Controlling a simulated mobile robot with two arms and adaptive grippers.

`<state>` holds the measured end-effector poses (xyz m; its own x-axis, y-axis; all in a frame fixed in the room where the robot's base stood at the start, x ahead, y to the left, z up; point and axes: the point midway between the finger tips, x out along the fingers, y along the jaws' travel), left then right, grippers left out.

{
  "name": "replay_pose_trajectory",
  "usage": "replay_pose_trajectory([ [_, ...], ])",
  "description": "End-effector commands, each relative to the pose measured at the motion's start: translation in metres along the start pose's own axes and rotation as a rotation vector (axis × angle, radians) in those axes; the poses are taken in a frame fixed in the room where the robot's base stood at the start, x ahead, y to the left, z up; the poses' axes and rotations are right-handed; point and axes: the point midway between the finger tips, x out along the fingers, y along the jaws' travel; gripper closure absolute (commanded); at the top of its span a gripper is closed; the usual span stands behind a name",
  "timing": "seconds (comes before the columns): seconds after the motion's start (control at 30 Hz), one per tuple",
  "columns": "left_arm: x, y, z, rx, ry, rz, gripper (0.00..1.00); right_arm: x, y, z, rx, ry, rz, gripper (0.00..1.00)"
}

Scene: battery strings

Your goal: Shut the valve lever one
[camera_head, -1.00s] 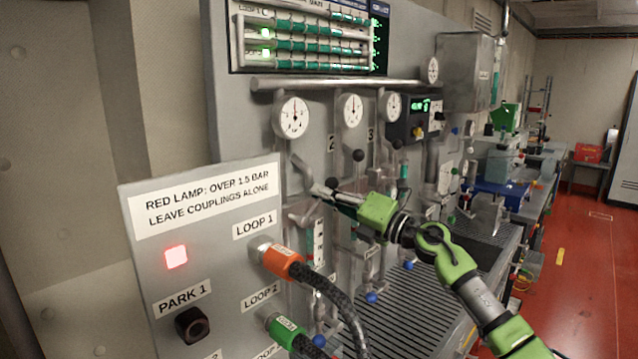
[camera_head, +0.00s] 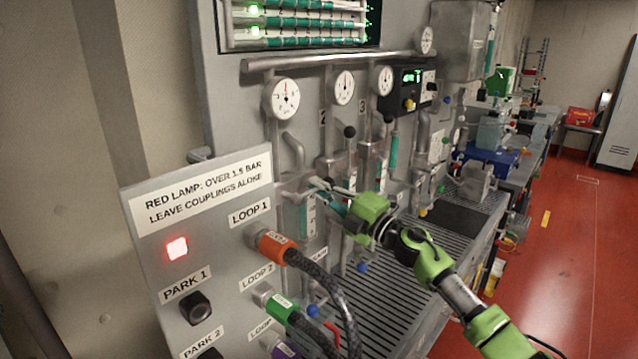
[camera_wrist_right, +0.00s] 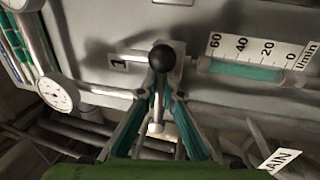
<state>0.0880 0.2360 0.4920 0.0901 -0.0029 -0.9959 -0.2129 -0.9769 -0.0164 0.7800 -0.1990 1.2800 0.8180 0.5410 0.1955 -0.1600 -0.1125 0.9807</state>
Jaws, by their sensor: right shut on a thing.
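Valve lever one shows in the right wrist view as a black ball knob (camera_wrist_right: 161,58) on a pale stem, beside the label "1". My right gripper (camera_wrist_right: 160,84) has its two fingers on either side of the stem just below the knob and is shut on it. In the head view my right gripper (camera_head: 318,186) reaches in from the right to the pipework under the first gauge (camera_head: 283,98). The lever's knob is not clear there. My left gripper is not in view.
Two other black-knobbed levers stand close to the right, one upright (camera_head: 349,132). The coupling panel (camera_head: 140,215) with a lit red lamp (camera_head: 177,248) and thick hoses (camera_head: 328,290) stands in front at the left. A flow gauge (camera_wrist_right: 255,60) lies close beside the lever.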

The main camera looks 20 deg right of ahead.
Motion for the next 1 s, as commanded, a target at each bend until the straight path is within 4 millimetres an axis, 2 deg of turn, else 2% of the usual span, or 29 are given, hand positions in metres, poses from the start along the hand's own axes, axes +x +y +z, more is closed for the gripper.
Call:
replay_pose_trajectory([
  [0.4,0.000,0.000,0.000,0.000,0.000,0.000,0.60,-0.001,-0.003,0.000,0.014,-0.003,-0.003,1.00],
  [0.5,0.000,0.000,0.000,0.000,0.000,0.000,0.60,-0.001,-0.004,0.000,0.014,-0.003,-0.003,0.77],
  [0.83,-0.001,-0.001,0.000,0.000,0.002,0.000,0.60,-0.001,-0.002,0.000,0.010,-0.002,-0.001,0.77],
  [1.0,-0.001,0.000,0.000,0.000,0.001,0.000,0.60,-0.018,-0.003,0.001,0.008,-0.003,-0.004,0.77],
])
